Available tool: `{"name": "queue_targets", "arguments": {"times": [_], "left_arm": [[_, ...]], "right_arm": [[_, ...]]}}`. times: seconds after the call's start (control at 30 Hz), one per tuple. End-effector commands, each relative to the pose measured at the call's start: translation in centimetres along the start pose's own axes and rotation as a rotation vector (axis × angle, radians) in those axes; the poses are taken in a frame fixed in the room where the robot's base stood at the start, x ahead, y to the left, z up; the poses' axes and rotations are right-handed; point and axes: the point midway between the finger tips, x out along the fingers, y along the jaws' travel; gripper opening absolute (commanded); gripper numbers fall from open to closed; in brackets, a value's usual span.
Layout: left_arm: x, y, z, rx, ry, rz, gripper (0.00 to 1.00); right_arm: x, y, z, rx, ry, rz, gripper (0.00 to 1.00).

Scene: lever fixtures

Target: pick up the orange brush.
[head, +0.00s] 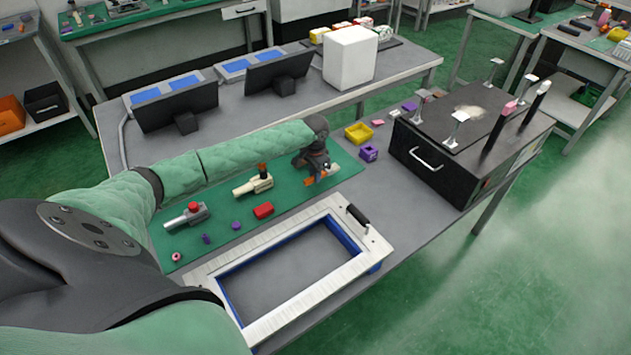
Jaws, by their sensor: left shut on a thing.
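My left arm reaches in from the left, and my left gripper (318,168) is at the right part of the green mat (220,220). It is shut on the orange brush (309,178). Only small orange parts show below and beside the fingers; the gripper hides the rest. I cannot tell whether the brush touches the mat. My right gripper is not in view.
A beige lever fixture (253,183), a grey-and-red one (187,216) and a red block (263,210) are on the mat. A white frame (290,313) lies in front.

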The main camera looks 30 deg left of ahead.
Motion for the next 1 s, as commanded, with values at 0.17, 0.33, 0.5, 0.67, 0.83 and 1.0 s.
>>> {"name": "queue_targets", "arguments": {"times": [0.17,0.33,0.5,0.67,0.83,1.0], "left_arm": [[-2.0,2.1,-1.9,0.003,0.003,0.002,0.0],[-3.8,4.3,-3.8,0.003,0.002,0.002,0.0],[-5.5,6.3,-5.6,0.002,0.002,0.002,0.0],[-6.7,7.8,-6.9,0.002,0.001,0.002,0.0],[-7.4,8.6,-7.6,0.001,0.0,0.001,0.0],[-7.6,8.8,-7.7,0.001,-0.001,0.001,0.0]], "right_arm": [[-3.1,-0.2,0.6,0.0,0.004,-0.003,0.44],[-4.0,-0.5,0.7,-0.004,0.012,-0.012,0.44],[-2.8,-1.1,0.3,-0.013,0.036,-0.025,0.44],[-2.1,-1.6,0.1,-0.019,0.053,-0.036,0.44],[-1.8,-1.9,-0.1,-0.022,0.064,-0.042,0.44],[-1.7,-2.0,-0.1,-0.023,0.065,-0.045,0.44]]}}
